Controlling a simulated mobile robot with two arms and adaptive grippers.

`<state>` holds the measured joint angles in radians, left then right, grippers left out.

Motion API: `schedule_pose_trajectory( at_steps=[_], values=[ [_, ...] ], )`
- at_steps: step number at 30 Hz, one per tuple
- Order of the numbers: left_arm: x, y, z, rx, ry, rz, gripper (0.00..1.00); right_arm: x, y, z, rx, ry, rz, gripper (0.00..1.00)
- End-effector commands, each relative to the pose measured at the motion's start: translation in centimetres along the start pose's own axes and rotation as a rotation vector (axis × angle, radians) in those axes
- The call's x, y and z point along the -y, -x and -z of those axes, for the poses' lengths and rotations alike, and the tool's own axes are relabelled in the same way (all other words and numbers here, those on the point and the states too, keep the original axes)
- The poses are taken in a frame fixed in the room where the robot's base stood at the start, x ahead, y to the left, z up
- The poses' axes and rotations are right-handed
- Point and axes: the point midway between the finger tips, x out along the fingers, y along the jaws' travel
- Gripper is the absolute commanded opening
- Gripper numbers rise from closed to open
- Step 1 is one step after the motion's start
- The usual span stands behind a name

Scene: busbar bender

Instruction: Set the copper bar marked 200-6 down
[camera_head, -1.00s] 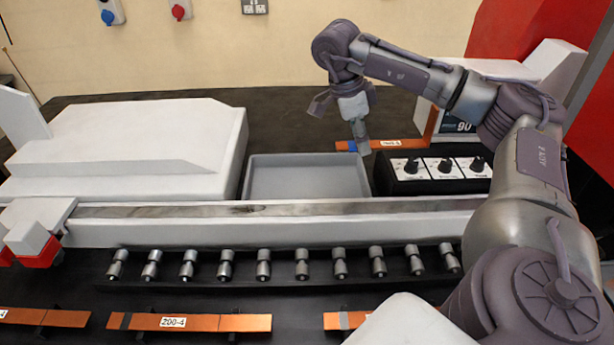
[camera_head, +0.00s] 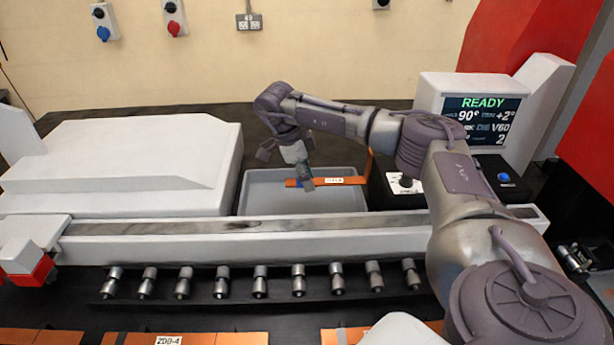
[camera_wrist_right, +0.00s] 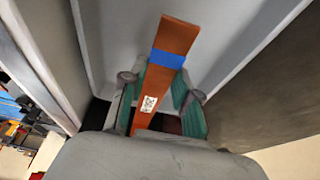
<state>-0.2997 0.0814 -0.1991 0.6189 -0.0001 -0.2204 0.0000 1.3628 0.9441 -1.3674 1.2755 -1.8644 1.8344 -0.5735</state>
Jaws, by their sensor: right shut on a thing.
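A copper-coloured bar (camera_head: 345,181) with a bent-up right end is held over the grey tray (camera_head: 262,204) in the head view. Its label is too small to read. My right gripper (camera_head: 306,184) is shut on the bar near its left end. In the right wrist view the bar (camera_wrist_right: 176,38) with a blue band runs between the right gripper's (camera_wrist_right: 155,98) teal pads, above the tray's inside. I cannot tell whether the bar touches the tray. My left gripper is not in view.
A white housing (camera_head: 130,150) is on the left. A long rail (camera_head: 250,228) crosses in front. Another bar (camera_head: 170,340) marked 200-4 lies at the front edge.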

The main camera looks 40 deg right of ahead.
Motion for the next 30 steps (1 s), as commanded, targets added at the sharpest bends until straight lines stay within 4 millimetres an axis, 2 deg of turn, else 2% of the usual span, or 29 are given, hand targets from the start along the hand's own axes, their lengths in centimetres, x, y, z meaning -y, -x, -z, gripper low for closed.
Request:
schedule_pose_trajectory(
  at_steps=[2, 26, 27, 30],
  values=[
    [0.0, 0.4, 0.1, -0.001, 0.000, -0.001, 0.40, 0.0, -0.4, -0.1, -0.001, -0.001, 0.001, 0.00],
    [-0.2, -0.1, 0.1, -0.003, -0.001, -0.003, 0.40, 0.0, -1.8, -0.6, 0.001, -0.001, 0.002, 0.00],
    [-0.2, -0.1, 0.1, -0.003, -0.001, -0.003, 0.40, 0.0, -1.9, -0.6, 0.001, 0.000, 0.001, 0.36],
    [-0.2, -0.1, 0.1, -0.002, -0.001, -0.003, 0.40, 0.0, -1.9, -0.6, 0.001, 0.000, 0.001, 0.52]
  ],
)
